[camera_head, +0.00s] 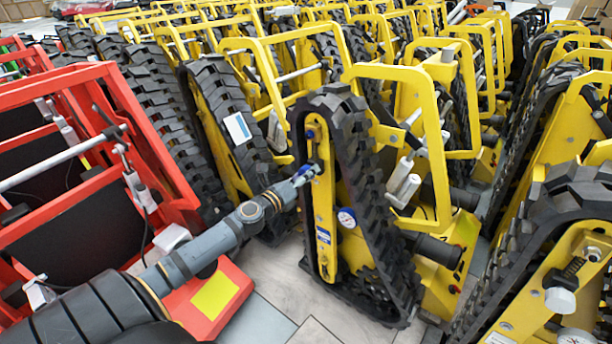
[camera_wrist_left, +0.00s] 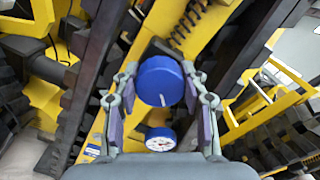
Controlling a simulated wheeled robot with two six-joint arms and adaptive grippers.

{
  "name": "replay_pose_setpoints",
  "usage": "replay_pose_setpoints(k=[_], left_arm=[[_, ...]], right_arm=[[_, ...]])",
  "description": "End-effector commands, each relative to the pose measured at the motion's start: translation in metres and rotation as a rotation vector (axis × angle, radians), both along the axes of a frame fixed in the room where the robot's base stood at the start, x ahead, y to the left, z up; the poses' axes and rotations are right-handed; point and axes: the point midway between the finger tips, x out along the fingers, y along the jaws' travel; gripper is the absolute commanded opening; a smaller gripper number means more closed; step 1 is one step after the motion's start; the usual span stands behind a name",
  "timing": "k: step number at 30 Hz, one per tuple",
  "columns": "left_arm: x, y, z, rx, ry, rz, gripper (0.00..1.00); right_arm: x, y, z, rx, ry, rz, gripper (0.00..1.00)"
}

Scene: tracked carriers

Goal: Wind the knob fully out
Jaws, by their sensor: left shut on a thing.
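The round blue knob (camera_wrist_left: 161,80) with a white pointer mark sits on the yellow side plate of a tracked carrier (camera_head: 323,220). In the left wrist view it lies between the two fingers of my left gripper (camera_wrist_left: 158,92), which is shut on it. In the head view my left gripper (camera_head: 306,174) reaches the upper part of the plate and mostly hides the knob. A small round gauge (camera_wrist_left: 160,139) with a white face shows below the knob, and also in the head view (camera_head: 347,218). My right gripper is not in view.
A red frame machine (camera_head: 160,150) stands close to the left of my arm. Rows of yellow carriers with black tracks (camera_head: 225,130) crowd the back and right. Some bare tiled floor (camera_head: 285,290) shows in front of the carrier.

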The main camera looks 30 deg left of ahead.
Motion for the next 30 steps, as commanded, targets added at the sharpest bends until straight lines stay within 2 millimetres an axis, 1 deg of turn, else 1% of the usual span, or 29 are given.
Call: replay_pose_setpoints(k=[3,15,22,30], left_arm=[[-0.001,0.000,-0.003,-0.109,0.012,-0.001,0.12],[0.000,0.000,-0.003,-0.436,0.036,-0.001,0.12],[0.000,0.000,-0.003,-0.551,0.046,0.000,0.12],[0.000,0.000,-0.002,-0.610,0.050,0.001,0.12]], right_arm=[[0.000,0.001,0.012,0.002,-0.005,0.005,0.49],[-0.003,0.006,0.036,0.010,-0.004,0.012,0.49],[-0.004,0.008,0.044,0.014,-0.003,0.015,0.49],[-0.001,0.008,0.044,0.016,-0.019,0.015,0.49]])
